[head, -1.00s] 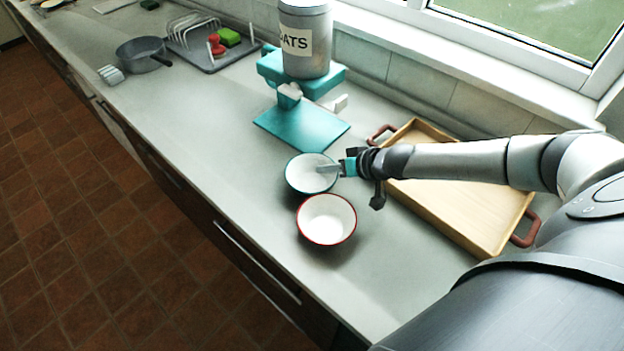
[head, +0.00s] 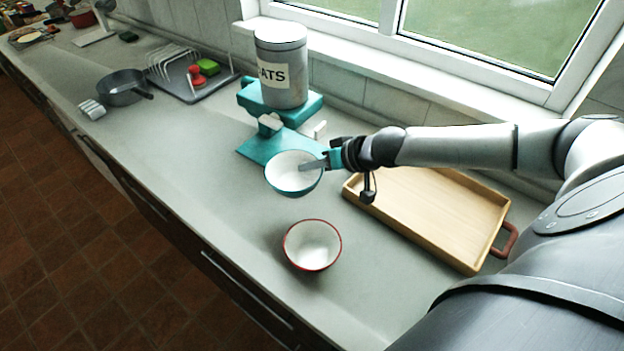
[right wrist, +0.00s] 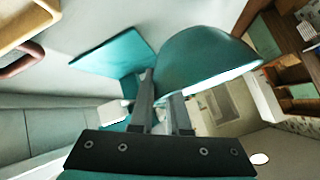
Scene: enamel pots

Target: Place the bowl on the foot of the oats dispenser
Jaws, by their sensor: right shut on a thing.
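A white bowl with a teal outside and rim (head: 290,176) is held up in front of the oats dispenser in the head view. My right gripper (head: 316,164) is shut on its right-hand wall. In the right wrist view the teal bowl (right wrist: 205,65) hangs between the fingers (right wrist: 165,110). The oats dispenser (head: 281,75) is a grey canister labelled "OATS" on a teal stand. Its flat teal foot (head: 258,150) lies on the counter, partly hidden behind the bowl. The foot also shows in the right wrist view (right wrist: 112,57). My left gripper is not in view.
A red-rimmed white bowl (head: 312,246) stands on the counter nearer the front edge. A wooden tray (head: 440,215) with reddish handles lies to the right, under my right arm. A dish rack (head: 190,75) and a grey pan (head: 122,88) stand at the left.

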